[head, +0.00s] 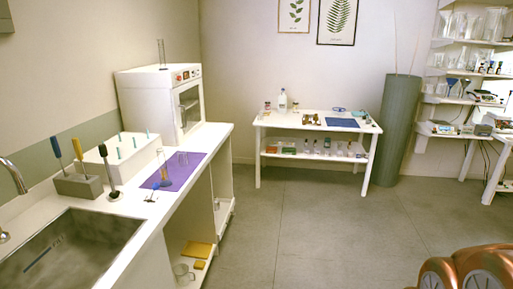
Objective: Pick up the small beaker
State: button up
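A small clear glass vessel (183,159), which looks like a small beaker, stands upright at the back right of the purple mat (196,168) on the left counter. A narrow-necked glass flask (165,177) stands in front of it on the mat. Another clear glass vessel (182,271) is on the low shelf under the counter. Which of these the task means by the small beaker is not certain. My gripper is not visible in this view.
A sink (75,245) is at the counter's front left, with a white rack (128,157) behind it. A white oven (162,100) stands at the back. A white table (318,121) with bottles stands at the far wall. The grey floor (300,225) between is clear.

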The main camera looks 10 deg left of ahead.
aim_at(182, 154)
jog(key=i, duration=3.85)
jog(key=u, duration=4.65)
